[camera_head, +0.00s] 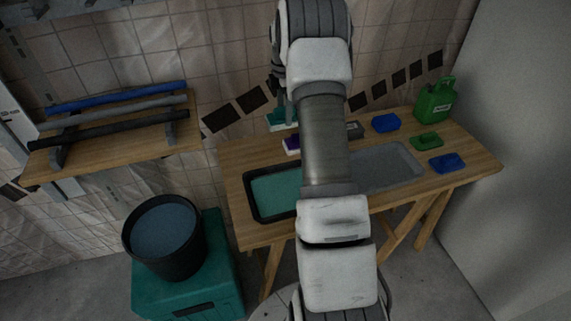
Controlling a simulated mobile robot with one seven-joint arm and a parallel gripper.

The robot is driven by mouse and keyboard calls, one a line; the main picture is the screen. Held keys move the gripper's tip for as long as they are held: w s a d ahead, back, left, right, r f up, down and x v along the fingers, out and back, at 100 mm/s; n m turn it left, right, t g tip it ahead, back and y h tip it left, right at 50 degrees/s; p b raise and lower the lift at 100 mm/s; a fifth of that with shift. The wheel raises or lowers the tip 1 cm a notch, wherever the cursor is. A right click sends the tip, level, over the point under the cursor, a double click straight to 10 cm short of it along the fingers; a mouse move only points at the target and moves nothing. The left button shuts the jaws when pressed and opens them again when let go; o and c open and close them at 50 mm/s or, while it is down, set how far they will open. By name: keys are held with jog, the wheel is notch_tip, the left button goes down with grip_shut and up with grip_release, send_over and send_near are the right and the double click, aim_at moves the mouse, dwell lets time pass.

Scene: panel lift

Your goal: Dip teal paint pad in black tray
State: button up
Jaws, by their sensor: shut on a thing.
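The teal paint pad (281,121) is under my gripper (280,103) near the back left edge of the wooden table. My gripper is shut on the pad, pointing down; my arm hides part of the grip. The pad appears near the tabletop, but I cannot tell whether it touches it. The black tray (248,204) lies on the front left of the table and contains teal paint. My arm covers the tray's right end. The pad is behind the tray, apart from it.
On the wooden table (478,165) are a purple item (291,143), a grey item (355,130), a grey tray (415,158), blue pads (386,122) (447,162), a green pad (427,140) and a green can (435,100). A black bucket (165,254) stands on a teal box (221,271) at left.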

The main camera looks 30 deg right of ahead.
jog(key=shift+s+r, duration=0.1)
dwell(0.3)
jog(key=shift+s+a+p, duration=0.2)
jog(key=shift+a+p, duration=0.05)
jog(key=shift+p, duration=0.15)
jog(key=s+a+p, duration=0.4)
jog(key=s+a, duration=0.1)
jog(key=s, duration=0.3)
jog(key=s+a+p, duration=0.5)
jog(key=s, duration=0.3)
notch_tip(320, 180, down, 9)
jog(key=b, duration=0.7)
jog(key=shift+b, duration=0.3)
notch_tip(320, 180, up, 7)
jog(key=p, duration=0.5)
jog(key=shift+r+p, duration=0.2)
jog(key=shift+p, duration=0.2)
jog(key=shift+a, duration=0.1)
